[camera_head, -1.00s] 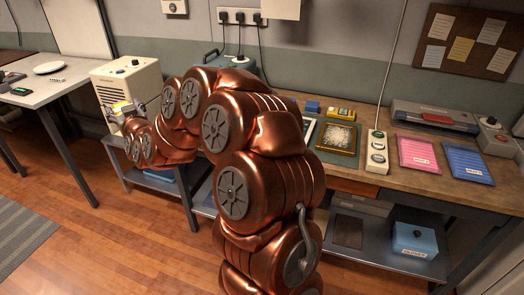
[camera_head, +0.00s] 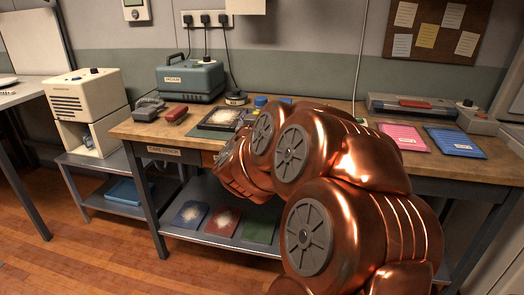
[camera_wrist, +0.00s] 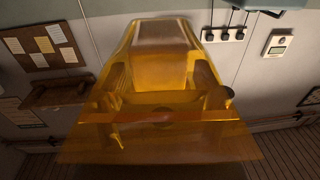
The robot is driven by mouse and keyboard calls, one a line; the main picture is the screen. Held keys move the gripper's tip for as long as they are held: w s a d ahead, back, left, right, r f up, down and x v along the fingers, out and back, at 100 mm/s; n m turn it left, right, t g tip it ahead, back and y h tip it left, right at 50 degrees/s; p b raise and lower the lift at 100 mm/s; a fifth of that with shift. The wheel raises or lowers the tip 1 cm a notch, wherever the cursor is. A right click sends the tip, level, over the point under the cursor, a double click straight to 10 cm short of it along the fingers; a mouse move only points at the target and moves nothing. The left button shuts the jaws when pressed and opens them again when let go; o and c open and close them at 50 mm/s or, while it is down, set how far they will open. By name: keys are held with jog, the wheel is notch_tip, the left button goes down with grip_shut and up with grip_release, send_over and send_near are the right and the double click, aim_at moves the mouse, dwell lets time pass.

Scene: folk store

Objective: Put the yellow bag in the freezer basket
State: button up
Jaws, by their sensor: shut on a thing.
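The yellow bag (camera_wrist: 165,148) is see-through and fills the middle of the wrist view. My gripper (camera_wrist: 165,112) is shut on it, its fingers showing dimly through the yellow film. The bag is held in the air, with wall behind it. In the head view my gripper and the bag are hidden behind my copper arm, which reaches over the workbench's front edge. I cannot tell which thing is the freezer basket; a blue tray (camera_head: 128,191) sits on the low shelf under a cream appliance (camera_head: 82,95) at the left.
The wooden workbench (camera_head: 135,130) carries a grey-blue vacuum machine (camera_head: 192,80), a red block (camera_head: 176,114), a pink bag (camera_head: 403,136), a blue bag (camera_head: 455,142) and a laminator (camera_head: 410,104). Red, blue and green packets lie on its lower shelf (camera_head: 175,233). Wooden floor is free in front.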

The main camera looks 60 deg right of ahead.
jog(key=s+d+f+g, duration=0.1)
jog(key=s+f, duration=0.1)
jog(key=s, duration=0.2)
jog(key=shift+m, duration=0.4)
jog(key=w+d, duration=0.3)
jog(key=w+d+f, duration=0.1)
jog(key=w+d, duration=0.7)
jog(key=shift+w+d+f, duration=0.1)
jog(key=shift+d+f, duration=0.05)
jog(key=shift+d, duration=0.1)
jog(key=shift+f+h+b, duration=0.3)
jog(key=shift+f+b, duration=0.35)
jog(key=shift+f, duration=1)
jog(key=shift+f, duration=0.15)
jog(key=o, duration=1.2)
